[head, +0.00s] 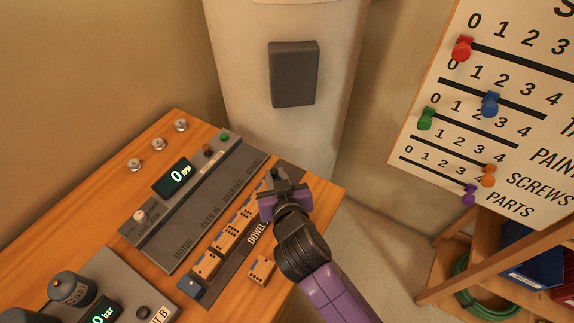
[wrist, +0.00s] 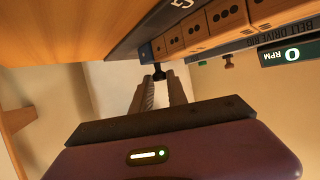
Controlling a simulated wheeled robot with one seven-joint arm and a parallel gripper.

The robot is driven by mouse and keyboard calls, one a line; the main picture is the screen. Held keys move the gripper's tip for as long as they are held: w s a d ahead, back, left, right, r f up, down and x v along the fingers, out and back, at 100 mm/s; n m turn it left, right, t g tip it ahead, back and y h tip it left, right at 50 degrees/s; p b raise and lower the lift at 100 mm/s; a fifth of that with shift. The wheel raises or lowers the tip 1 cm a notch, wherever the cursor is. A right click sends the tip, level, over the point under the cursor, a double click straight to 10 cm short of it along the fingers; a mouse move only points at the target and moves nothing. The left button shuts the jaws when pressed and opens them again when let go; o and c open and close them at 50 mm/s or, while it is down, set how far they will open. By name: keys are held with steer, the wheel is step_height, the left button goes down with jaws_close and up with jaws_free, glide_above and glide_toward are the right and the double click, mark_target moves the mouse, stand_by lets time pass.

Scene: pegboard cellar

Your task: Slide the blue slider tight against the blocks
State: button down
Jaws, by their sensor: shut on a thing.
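A row of wooden blocks (head: 230,233) with dark dots lies in a dark rail tray (head: 222,292) along the front of the bench. My gripper (head: 276,184) is over the far end of this row. In the wrist view, my gripper (wrist: 159,80) is shut on a small dark knob (wrist: 158,71). A blue face (wrist: 146,52), apparently the slider's, shows just above the knob, beside the end wooden block (wrist: 159,47). I see no clear gap there, but contact is hard to judge. In the head view my gripper hides this spot.
A blue-grey piece (head: 190,288) with a dark knob sits at the row's near end. A loose dotted block (head: 261,269) lies on the bench beside the tray. A grey panel (head: 185,225) with an RPM display runs behind the row. A pegged board (head: 500,110) hangs at right.

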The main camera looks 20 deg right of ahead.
steer(key=shift+s+a, duration=0.75)
steer(key=shift+a, duration=0.25)
steer(key=c, duration=1.3)
jaws_free()
steer(key=b+v, duration=0.1)
steer(key=v, duration=0.5)
steer(key=shift+s+a, duration=0.1)
steer(key=shift+s, duration=0.25)
steer(key=shift+s+r, duration=0.25)
steer(key=shift+s, duration=0.2)
steer(key=shift+a, duration=0.1)
